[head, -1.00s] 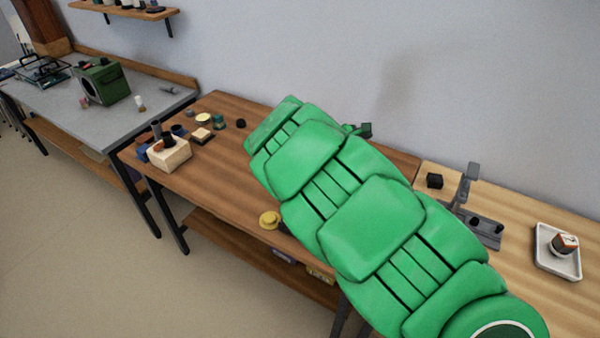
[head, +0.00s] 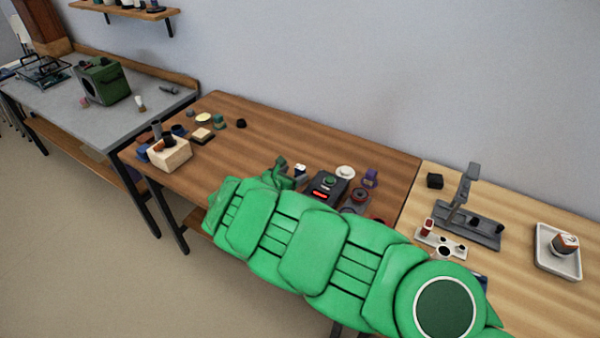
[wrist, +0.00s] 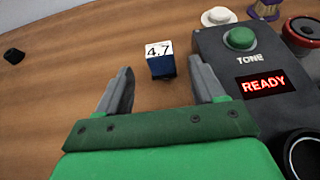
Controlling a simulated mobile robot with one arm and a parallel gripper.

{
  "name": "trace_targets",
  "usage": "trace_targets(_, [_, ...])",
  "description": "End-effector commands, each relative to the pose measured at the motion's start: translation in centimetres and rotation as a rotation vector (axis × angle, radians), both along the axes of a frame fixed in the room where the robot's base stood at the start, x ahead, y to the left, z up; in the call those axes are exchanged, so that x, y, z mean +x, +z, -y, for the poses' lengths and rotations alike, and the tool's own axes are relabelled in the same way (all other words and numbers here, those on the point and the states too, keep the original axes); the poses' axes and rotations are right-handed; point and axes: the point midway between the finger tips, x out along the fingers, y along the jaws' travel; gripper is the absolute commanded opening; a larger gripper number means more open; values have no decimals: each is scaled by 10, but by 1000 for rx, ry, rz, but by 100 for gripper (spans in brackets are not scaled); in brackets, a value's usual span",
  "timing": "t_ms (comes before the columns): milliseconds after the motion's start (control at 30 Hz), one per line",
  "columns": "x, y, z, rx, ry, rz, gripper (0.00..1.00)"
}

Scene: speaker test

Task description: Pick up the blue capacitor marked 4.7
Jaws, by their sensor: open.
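The blue capacitor (wrist: 162,66) has a white top marked 4.7 and stands upright on the brown table in the wrist view. It lies ahead of my gripper (wrist: 160,88), roughly between the lines of the two grey fingers and just beyond their tips. The fingers are open and nothing is between them. In the head view a small white-topped piece that looks like the capacitor (head: 300,170) shows just right of my gripper (head: 282,175). My green arm hides the front of the table there.
A dark tone box (wrist: 245,65) with a green button and a READY display stands close to the right finger. A white round piece (wrist: 218,17) and a red-rimmed speaker (wrist: 303,30) are beyond it. A small black piece (wrist: 14,56) lies far left. Bare table (wrist: 70,85) lies left of the capacitor.

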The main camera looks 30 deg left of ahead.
Motion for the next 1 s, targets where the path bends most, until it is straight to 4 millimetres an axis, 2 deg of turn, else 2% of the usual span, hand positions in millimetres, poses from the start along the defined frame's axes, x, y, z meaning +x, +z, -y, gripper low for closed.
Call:
trace_targets(467, [29, -12, 3, 0, -2, -3, 68])
trace_targets(800, [60, -26, 4, 1, -3, -5, 68])
trace_targets(1000, [70, -28, 5, 0, -3, -2, 68])
